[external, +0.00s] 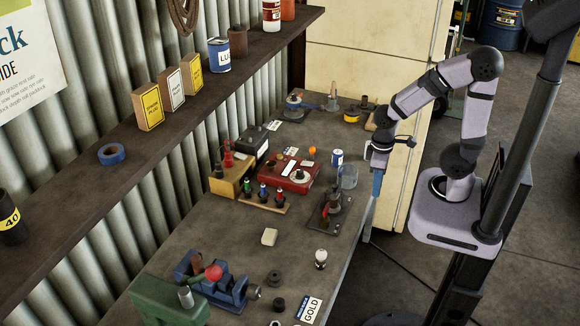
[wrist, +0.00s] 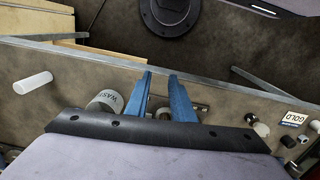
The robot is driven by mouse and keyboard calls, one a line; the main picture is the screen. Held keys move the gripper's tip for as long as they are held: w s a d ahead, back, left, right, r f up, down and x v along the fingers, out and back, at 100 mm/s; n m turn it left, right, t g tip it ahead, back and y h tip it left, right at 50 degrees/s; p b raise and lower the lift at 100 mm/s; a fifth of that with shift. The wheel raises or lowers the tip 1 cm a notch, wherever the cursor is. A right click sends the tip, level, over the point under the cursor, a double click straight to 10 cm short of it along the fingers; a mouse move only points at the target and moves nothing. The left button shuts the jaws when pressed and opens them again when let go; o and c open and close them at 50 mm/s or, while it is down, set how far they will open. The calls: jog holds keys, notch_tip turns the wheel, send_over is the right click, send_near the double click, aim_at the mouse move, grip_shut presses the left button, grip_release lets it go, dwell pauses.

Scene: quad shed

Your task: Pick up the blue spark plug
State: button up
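A small wooden rack (external: 262,203) on the bench holds a short row of upright spark plugs. The blue spark plug (external: 263,191) appears to be one of this row, though its colour is hard to make out at this size. My gripper (external: 376,194) hangs at the bench's right edge, well to the right of the rack, with its blue fingers pointing down. In the wrist view my gripper (wrist: 160,78) shows its two fingers apart with nothing held between them. The spark plug rack is not visible in the wrist view.
A red case (external: 290,176) stands behind the rack, with a yellow box (external: 230,180) to its left. A blue vise (external: 215,280) is at the front. Bench in front of the rack is mostly clear.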

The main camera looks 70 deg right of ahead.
jog(key=w+a+n+t+h+b, duration=0.1)
jog(key=w+n+h, duration=0.2)
jog(key=n, duration=0.2)
jog(key=w+a+r+n+t+h+b, duration=0.1)
jog(key=w+n+h, duration=0.2)
jog(key=n, duration=0.3)
jog(key=w+a+r+n+t+h+b, duration=0.1)
jog(key=w+n+h+b, duration=0.1)
jog(key=n, duration=0.4)
jog(key=shift+w+a+r+t+h, duration=0.1)
jog(key=shift+w+t+h, duration=0.1)
jog(key=shift+w+h, duration=0.35)
jog(key=shift+w+a+r+t+h, duration=0.1)
jog(key=shift+w+t+h, duration=0.15)
jog(key=shift+h, duration=0.6)
jog(key=w+a+f+n+t+b, duration=0.2)
jog(key=w+a+n+t+b, duration=0.35)
jog(key=w+a+b, duration=0.4)
jog(key=n+y+b, duration=0.1)
jog(key=n+b, duration=0.3)
send_near(264, 185)
jog(key=x, duration=0.3)
jog(key=shift+m+y, duration=0.25)
jog(key=shift+y, duration=0.05)
jog(key=shift+p+x, duration=0.9)
jog(key=shift+x, duration=1.95)
jog(key=shift+p+x, duration=0.9)
jog(key=shift+x, duration=2.15)
jog(key=shift+f, duration=0.1)
